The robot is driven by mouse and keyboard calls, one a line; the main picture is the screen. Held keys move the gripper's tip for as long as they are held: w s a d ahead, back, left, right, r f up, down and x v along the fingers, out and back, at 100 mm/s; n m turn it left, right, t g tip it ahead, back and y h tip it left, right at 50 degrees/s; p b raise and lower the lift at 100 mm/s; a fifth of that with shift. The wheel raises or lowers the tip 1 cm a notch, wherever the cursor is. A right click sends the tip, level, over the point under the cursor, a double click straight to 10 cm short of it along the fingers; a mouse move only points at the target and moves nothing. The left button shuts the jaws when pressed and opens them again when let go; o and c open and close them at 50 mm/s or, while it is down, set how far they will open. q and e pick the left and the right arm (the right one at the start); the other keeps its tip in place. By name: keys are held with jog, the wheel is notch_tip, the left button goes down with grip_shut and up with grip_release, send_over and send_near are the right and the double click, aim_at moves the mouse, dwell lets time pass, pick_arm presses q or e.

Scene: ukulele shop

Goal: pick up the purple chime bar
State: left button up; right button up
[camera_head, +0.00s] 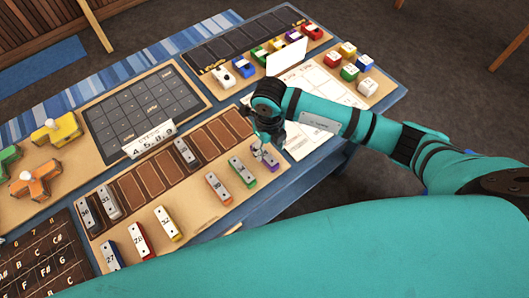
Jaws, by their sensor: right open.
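The purple chime bar (273,165) lies at the right end of a loose row on the wooden chime board (205,222), partly hidden by my right gripper. My right gripper (261,150) points down at it, with its fingers open at or just above the bar. I cannot tell whether they touch it. A green chime bar (242,172) lies just left of the purple one, and an orange bar (218,188) lies further left. My left gripper is not in view.
Yellow (168,224), red (140,240) and blue (112,257) bars lie further left. A slotted brown tray (150,178) holds several grey bars. A white card (287,57) stands behind my right arm, near colored blocks (349,72).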

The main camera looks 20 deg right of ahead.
aim_at(267, 156)
notch_tip(267, 156, down, 5)
jog(key=shift+w+a+f+p, duration=0.1)
jog(key=shift+a+f+p, duration=0.1)
jog(key=shift+p, duration=0.95)
jog(key=shift+f, duration=0.35)
jog(key=shift+d, duration=0.1)
jog(key=shift+c, duration=0.4)
grip_shut()
